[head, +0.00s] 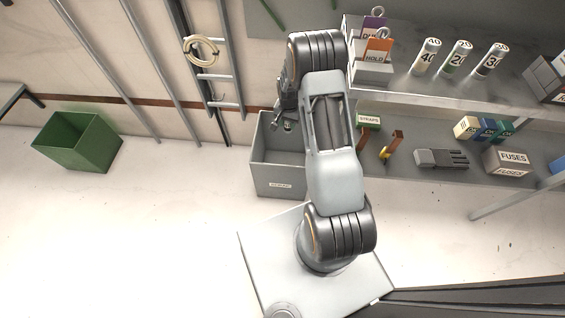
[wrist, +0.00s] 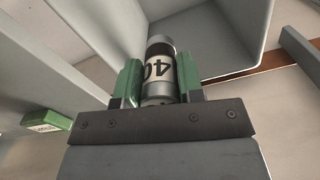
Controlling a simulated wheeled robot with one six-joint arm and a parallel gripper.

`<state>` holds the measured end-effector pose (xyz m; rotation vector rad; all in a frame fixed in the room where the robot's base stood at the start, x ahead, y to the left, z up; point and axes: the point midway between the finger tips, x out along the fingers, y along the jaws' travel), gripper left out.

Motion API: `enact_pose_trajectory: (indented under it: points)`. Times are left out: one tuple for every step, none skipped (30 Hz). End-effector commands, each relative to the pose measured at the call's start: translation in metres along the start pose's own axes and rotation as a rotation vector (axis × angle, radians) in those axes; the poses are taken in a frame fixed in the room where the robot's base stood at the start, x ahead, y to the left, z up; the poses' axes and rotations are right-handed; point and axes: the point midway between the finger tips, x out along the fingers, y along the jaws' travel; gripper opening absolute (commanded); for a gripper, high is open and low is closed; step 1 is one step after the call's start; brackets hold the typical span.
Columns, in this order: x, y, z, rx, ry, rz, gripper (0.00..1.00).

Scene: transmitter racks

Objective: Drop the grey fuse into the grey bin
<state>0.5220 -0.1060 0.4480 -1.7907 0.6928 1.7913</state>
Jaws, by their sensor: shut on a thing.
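My gripper (wrist: 158,85) is shut on a grey fuse (wrist: 159,68) with a white label reading 40, held between its green fingers. The grey bin (head: 279,188) stands on the floor below the left end of the bench in the head view; its grey wall (wrist: 225,58) also shows beyond the fuse in the wrist view. In the head view my gripper (head: 287,122) shows small at the bin's opening, partly hidden by my arm. The held fuse is hard to make out there. I cannot tell how high it is over the bin.
Several other fuses (head: 458,57) stand on the upper shelf (head: 440,97). A green bin (head: 78,143) stands at the left. A ladder (head: 216,60) leans behind.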

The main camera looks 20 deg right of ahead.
Motion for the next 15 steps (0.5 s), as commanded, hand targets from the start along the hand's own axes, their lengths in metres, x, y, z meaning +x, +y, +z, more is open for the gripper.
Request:
enact_pose_trajectory:
  points:
    - [0.0082, 0.0, -0.0002, 0.0, 0.0, 0.0, 0.09]
    - [0.0101, 0.0, -0.0002, 0.0, 0.0, 0.0, 0.09]
    - [0.0121, 0.0, -0.0003, 0.0, 0.0, 0.0, 0.09]
    - [0.0131, 0.0, -0.0003, 0.0, 0.0, 0.0, 0.09]
    - [0.0138, 0.0, -0.0003, 0.0, 0.001, 0.0, 0.09]
    - [0.0142, 0.0, -0.0004, 0.0, 0.001, 0.0, 0.09]
    - [0.0142, 0.0001, -0.0004, 0.0, 0.001, 0.0, 0.09]
    - [0.0141, 0.0001, -0.0004, 0.0, 0.001, 0.0, 0.09]
    - [0.0138, 0.0001, -0.0004, 0.0, 0.001, 0.0, 0.09]
    - [0.0136, 0.0001, -0.0004, 0.0, 0.001, 0.0, 0.09]
    - [0.0134, 0.0002, -0.0004, 0.0, 0.001, 0.0, 0.09]
    - [0.0134, 0.0002, -0.0004, 0.0, 0.001, 0.0, 0.09]
    - [0.0134, 0.0002, -0.0004, 0.0, 0.001, 0.0, 0.09]
    - [0.0134, 0.0002, -0.0004, 0.0, 0.001, 0.0, 0.38]
    - [0.0134, 0.0002, -0.0004, 0.0, 0.001, 0.0, 0.42]
